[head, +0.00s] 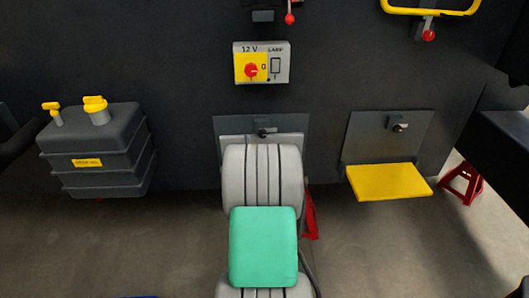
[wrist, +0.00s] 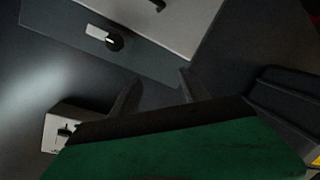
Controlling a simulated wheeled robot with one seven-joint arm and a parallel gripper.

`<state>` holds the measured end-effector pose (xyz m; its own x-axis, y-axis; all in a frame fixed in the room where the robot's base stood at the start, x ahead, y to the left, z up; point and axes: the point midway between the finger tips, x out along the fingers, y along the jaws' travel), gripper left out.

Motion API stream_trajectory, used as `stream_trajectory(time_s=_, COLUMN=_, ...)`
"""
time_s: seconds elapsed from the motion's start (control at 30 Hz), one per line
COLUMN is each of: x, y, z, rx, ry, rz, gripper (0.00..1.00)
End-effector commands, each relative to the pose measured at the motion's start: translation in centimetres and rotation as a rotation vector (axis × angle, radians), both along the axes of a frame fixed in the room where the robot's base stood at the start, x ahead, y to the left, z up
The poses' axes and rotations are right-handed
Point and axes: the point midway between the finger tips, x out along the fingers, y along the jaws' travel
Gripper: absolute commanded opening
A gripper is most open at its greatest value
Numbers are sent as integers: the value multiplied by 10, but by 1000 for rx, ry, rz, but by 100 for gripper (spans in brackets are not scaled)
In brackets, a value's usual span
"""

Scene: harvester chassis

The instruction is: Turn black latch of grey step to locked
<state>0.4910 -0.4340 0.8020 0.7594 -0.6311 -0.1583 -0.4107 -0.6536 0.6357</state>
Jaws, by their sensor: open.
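The grey step (head: 232,139) is a light grey plate that looks folded up against its dark backing panel; my arm hides most of it in the head view. Its black latch (head: 264,132) is a small knob on the backing panel just above the plate's top edge. In the wrist view, the step's light plate (wrist: 185,28) fills the top and the round latch (wrist: 115,42) lies beside it, with a pale strip at its left. My gripper (wrist: 157,86) is open and empty, its two dark fingers apart from the latch. My arm hides it in the head view.
A 12 V switch box (head: 276,75) with a red knob is above the latch. A yellow step (head: 390,182), folded down, with its own latch (head: 399,127), is at right. A dark tank (head: 98,150) with yellow caps is at left. A red stand (head: 462,184) is far right.

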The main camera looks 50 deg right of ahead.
Motion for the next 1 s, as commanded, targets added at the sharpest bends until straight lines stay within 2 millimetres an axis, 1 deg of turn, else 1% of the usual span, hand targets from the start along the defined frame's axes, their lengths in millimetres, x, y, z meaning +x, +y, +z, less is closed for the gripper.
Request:
stream_trajectory(time_s=0.03, x=-23, y=-27, z=-20, rx=-58, ry=-22, rz=-62, gripper=53)
stream_trajectory(time_s=0.1, x=-45, y=-48, z=-23, rx=-128, ry=-42, rz=-119, gripper=53)
stream_trajectory(time_s=0.13, x=-51, y=-53, z=-23, rx=-148, ry=-47, rz=-134, gripper=53)
stream_trajectory(time_s=0.2, x=-55, y=-61, z=-21, rx=-171, ry=-53, rz=-150, gripper=53)
stream_trajectory(time_s=0.27, x=-50, y=-66, z=-20, rx=-175, ry=-54, rz=-151, gripper=53)
stream_trajectory(time_s=0.5, x=-19, y=-100, z=-20, rx=-174, ry=-53, rz=-149, gripper=53)
stream_trajectory(time_s=0.6, x=-10, y=-110, z=-20, rx=-172, ry=-54, rz=-149, gripper=53)
stream_trajectory(time_s=0.73, x=-5, y=-116, z=-19, rx=-172, ry=-53, rz=-150, gripper=53)
stream_trajectory(time_s=0.93, x=-5, y=-116, z=-19, rx=-172, ry=-53, rz=-150, gripper=53)
stream_trajectory(time_s=1.0, x=-5, y=-116, z=-19, rx=-172, ry=-53, rz=-150, gripper=48)
